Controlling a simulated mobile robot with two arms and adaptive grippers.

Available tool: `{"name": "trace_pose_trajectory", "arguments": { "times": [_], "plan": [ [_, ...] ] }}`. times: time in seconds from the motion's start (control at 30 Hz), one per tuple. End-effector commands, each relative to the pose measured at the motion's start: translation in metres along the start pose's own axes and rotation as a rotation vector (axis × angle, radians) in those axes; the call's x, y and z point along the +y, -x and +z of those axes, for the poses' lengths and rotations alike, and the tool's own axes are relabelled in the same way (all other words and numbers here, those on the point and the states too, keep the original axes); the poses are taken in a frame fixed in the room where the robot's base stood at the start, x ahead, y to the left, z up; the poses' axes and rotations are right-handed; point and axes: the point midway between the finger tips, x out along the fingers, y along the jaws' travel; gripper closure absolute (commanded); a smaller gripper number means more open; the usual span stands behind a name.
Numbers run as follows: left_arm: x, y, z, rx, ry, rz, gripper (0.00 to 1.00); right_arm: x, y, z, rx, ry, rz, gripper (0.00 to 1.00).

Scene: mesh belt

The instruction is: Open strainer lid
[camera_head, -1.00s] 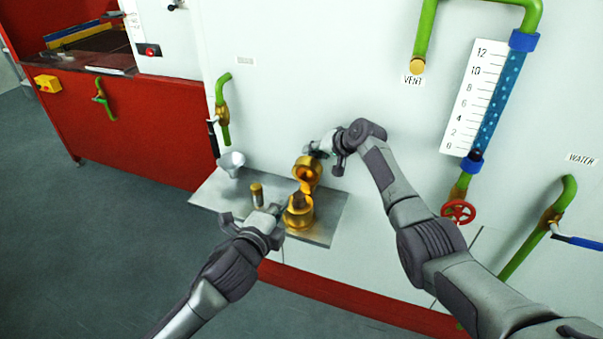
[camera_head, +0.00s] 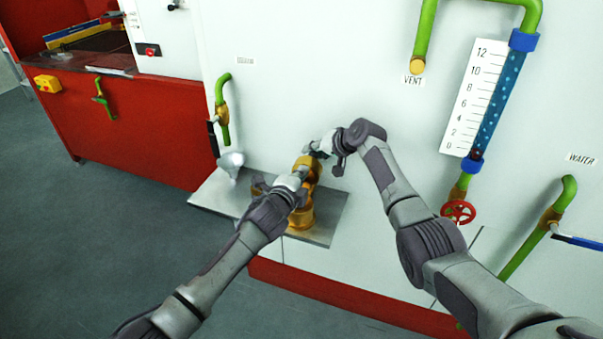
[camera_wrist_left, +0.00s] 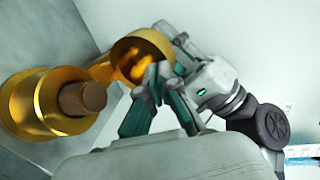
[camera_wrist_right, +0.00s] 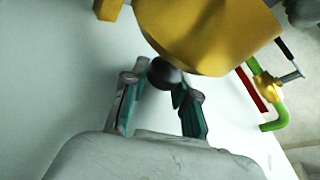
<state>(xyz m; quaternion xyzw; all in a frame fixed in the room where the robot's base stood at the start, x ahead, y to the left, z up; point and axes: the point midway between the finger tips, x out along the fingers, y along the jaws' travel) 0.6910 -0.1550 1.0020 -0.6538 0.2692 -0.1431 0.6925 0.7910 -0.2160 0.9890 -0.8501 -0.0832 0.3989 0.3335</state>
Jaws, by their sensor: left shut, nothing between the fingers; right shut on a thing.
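The brass strainer (camera_head: 303,215) stands on a metal shelf, partly hidden by my left gripper. Its round lid (camera_head: 313,170) is swung up on the wall side. In the left wrist view the strainer body (camera_wrist_left: 28,105) has a brown cylinder (camera_wrist_left: 82,98) in its mouth, and the hollow lid (camera_wrist_left: 148,42) stands open beside it. My right gripper (camera_head: 318,148) is shut on the lid's dark knob (camera_wrist_right: 165,72), behind the lid. My left gripper (camera_head: 302,174) is shut and empty, its fingertips (camera_wrist_left: 154,78) at the lid's hollow side; whether they touch it is unclear.
The metal shelf (camera_head: 212,192) carries a grey funnel (camera_head: 232,163) at its left end. A green pipe with a valve (camera_head: 221,115) hangs above. A red handwheel (camera_head: 458,211) and a sight tube (camera_head: 500,105) are to the right on the white wall.

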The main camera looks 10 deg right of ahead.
Motion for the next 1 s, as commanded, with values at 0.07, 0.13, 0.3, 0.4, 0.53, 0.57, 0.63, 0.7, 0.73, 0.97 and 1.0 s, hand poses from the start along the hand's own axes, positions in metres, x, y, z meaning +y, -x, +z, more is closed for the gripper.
{"name": "trace_pose_trajectory", "arguments": {
  "times": [0.07, 0.13, 0.3, 0.4, 0.53, 0.57, 0.63, 0.7, 0.73, 0.97, 1.0],
  "plan": [
    [0.000, -0.001, 0.000, 0.000, 0.000, -0.001, 1.00, 0.012, -0.005, 0.011, -0.024, -0.001, 0.021, 1.00],
    [0.000, -0.001, 0.000, 0.000, 0.000, -0.001, 1.00, 0.012, -0.005, 0.011, -0.024, -0.001, 0.021, 1.00],
    [0.000, -0.001, 0.000, 0.000, 0.000, 0.000, 1.00, 0.012, -0.005, 0.011, -0.024, -0.001, 0.020, 1.00],
    [-0.004, -0.006, 0.000, 0.002, -0.003, 0.019, 1.00, 0.012, -0.005, 0.011, -0.024, -0.001, 0.020, 1.00],
    [-0.006, -0.013, 0.001, -0.001, -0.003, 0.053, 1.00, 0.011, -0.006, 0.012, -0.025, -0.002, 0.019, 1.00],
    [-0.006, -0.013, 0.001, -0.002, -0.001, 0.057, 1.00, 0.011, -0.006, 0.012, -0.025, -0.002, 0.018, 1.00],
    [-0.005, -0.014, 0.002, -0.003, 0.000, 0.061, 1.00, 0.010, -0.006, 0.012, -0.025, -0.003, 0.016, 1.00],
    [-0.005, -0.013, 0.002, -0.004, 0.000, 0.061, 1.00, 0.009, -0.006, 0.012, -0.026, -0.003, 0.015, 1.00],
    [-0.005, -0.013, 0.002, -0.004, 0.000, 0.062, 1.00, 0.009, -0.006, 0.012, -0.026, -0.004, 0.014, 1.00],
    [-0.004, -0.013, 0.002, -0.003, 0.000, 0.062, 1.00, 0.008, -0.005, 0.011, -0.023, -0.004, 0.011, 0.47],
    [-0.005, -0.013, 0.001, -0.003, 0.000, 0.062, 1.00, 0.007, -0.005, 0.011, -0.022, -0.004, 0.010, 0.45]
  ]
}}
